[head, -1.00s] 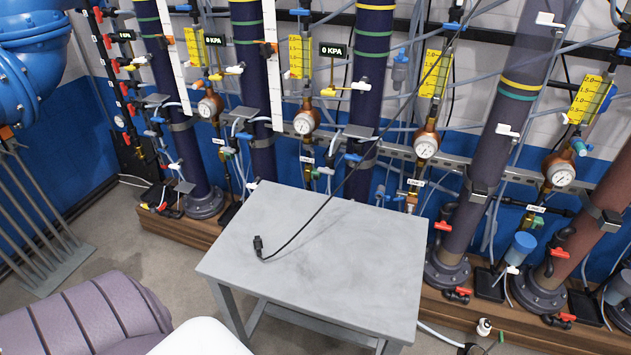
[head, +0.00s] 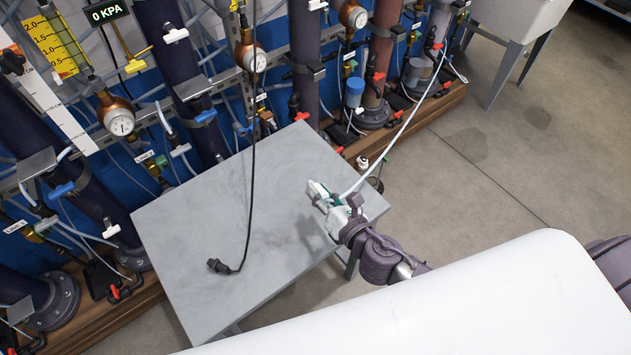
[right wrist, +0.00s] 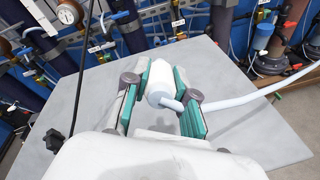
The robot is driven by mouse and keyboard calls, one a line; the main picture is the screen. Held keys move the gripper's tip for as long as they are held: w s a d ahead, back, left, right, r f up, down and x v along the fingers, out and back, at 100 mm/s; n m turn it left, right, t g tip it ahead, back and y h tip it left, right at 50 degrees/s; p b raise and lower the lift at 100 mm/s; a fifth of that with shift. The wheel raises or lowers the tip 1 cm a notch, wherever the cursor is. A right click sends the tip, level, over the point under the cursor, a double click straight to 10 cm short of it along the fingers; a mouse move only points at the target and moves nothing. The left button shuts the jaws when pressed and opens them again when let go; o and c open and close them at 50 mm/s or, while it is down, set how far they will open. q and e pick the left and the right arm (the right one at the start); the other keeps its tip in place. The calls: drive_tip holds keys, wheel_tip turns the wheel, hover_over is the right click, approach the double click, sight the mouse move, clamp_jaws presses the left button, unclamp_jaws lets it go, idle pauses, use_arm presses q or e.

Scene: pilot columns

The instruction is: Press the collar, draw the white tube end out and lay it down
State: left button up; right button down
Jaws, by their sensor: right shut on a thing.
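My right gripper (head: 322,197) is over the right part of the grey table (head: 205,235), shut on a white fitting. In the right wrist view this white fitting (right wrist: 158,88) sits between the green pads of my gripper (right wrist: 166,95). The white tube (right wrist: 245,99) bends out of it and leads off to the right. In the head view the tube (head: 405,122) rises from the gripper toward the columns at the upper right. I cannot tell from these views whether the fitting touches the table. I cannot make out the collar. My left gripper is out of view.
A black cable with a plug (head: 220,266) lies on the left part of the table and hangs up across the view. Columns, gauges (head: 119,122) and valves line the wall behind. A wooden plinth (head: 425,118) edges the floor. Open floor (head: 500,185) lies to the right.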

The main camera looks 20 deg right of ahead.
sight(320, 189)
drive_tip(key=w+f+n, duration=0.1)
drive_tip(key=n, duration=0.1)
drive_tip(key=w+d+f+n+p, duration=0.1)
drive_tip(key=w+f+n, duration=0.1)
drive_tip(key=w+f+n+y, duration=0.1)
drive_tip(key=f+n, duration=0.1)
drive_tip(key=n, duration=0.1)
drive_tip(key=shift+w+d+f+g+p, duration=0.1)
drive_tip(key=shift+w+d+g+p, duration=0.15)
drive_tip(key=shift+g+p, duration=0.15)
drive_tip(key=shift+f, duration=0.1)
drive_tip(key=shift+d+f+b, duration=0.1)
drive_tip(key=shift+f+b, duration=0.25)
drive_tip(key=shift+b, duration=0.05)
use_arm(q)
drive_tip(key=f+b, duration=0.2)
drive_tip(key=b, duration=0.1)
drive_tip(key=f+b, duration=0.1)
drive_tip(key=b, duration=0.1)
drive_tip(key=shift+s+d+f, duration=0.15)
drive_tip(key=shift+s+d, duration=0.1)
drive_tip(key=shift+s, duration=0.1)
use_arm(e)
wheel_tip(320, 189, down, 5)
drive_tip(key=shift+f, duration=0.1)
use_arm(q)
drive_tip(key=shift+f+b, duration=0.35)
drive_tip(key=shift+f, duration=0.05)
use_arm(e)
drive_tip(key=shift+f, duration=0.35)
